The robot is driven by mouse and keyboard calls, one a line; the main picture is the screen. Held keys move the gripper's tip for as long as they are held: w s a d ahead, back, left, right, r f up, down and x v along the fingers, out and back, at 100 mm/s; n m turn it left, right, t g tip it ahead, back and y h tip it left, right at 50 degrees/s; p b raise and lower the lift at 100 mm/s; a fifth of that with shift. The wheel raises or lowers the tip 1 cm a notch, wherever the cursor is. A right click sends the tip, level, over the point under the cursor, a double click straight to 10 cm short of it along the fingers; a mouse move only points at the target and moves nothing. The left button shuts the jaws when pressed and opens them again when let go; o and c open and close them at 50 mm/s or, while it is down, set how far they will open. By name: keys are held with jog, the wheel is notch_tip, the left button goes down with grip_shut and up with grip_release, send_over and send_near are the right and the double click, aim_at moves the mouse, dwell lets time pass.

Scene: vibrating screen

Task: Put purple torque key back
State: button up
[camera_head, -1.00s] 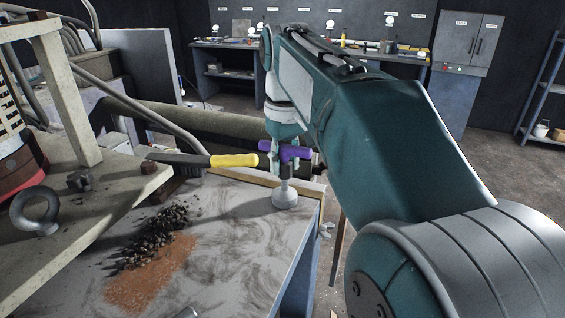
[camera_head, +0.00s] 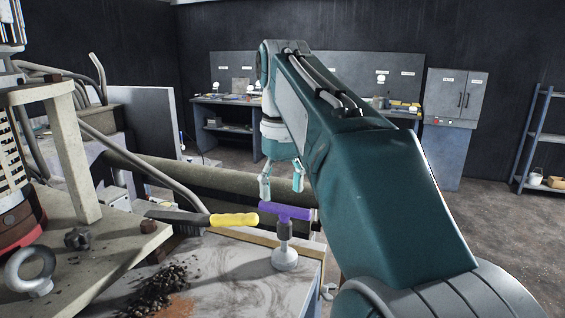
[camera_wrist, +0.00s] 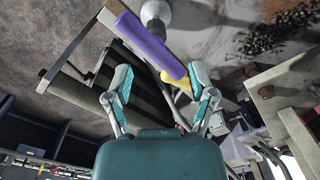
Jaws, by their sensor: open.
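The purple torque key (camera_head: 284,213) stands upright on a round white base (camera_head: 285,258) near the table's far right corner, its purple T-handle on top. In the wrist view the purple handle (camera_wrist: 150,45) lies slantwise beyond my fingertips. My gripper (camera_head: 281,188) is open and empty, above and a little behind the handle in the head view. In the wrist view my gripper (camera_wrist: 160,85) shows its two teal fingers spread apart, with the handle's lower end near the right fingertip. I cannot tell whether they touch.
A yellow-handled brush (camera_head: 234,219) lies just left of the key. A pile of dark gravel (camera_head: 160,287) is on the table (camera_head: 235,270). A metal eye ring (camera_head: 30,270) sits at left. A workbench (camera_head: 235,120) and grey cabinet (camera_head: 455,95) stand at the back.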

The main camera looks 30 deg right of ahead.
jog(key=shift+d+r, duration=0.15)
jog(key=shift+r, duration=2.25)
